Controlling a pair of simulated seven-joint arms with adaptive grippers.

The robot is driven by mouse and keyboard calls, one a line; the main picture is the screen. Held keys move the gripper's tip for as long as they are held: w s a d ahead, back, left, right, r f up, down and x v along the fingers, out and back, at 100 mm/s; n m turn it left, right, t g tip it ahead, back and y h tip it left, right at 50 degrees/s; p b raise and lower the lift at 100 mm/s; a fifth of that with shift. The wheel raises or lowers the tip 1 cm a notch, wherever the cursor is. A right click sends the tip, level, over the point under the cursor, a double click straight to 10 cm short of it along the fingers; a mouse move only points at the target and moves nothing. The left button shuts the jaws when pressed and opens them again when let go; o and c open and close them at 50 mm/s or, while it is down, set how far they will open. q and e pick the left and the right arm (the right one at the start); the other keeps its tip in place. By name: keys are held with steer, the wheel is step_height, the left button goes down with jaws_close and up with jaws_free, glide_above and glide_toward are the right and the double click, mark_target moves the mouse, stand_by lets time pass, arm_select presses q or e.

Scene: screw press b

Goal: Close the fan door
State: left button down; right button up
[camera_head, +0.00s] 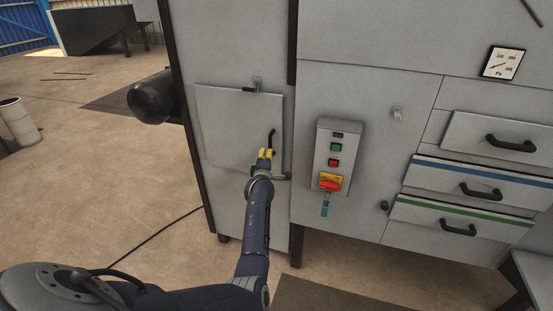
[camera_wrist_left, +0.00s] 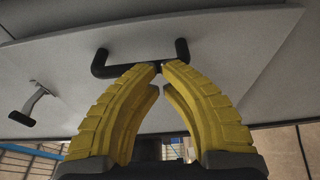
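The fan door (camera_head: 225,125) is a grey square panel on the left cabinet, with a black bar handle (camera_head: 271,138) near its right edge. It looks close to the cabinet face, slightly skewed to it; I cannot tell whether it is flush. One latch (camera_head: 257,85) is at its top edge and another (camera_head: 280,177) at its lower right corner. My left gripper (camera_head: 265,153) is at the handle's lower end. In the left wrist view its yellow fingers (camera_wrist_left: 160,72) nearly meet in front of the handle (camera_wrist_left: 125,72), not visibly around it. My right gripper is not in view.
A control box (camera_head: 334,158) with buttons and a red-yellow switch is right of the door. Drawers (camera_head: 470,185) with black handles and a gauge (camera_head: 502,64) are farther right. A dark cylinder (camera_head: 152,98) sticks out left of the cabinet. The floor at left is mostly clear.

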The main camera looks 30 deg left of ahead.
arm_select(q)
steer(key=shift+w, duration=0.25)
stand_by(0.3)
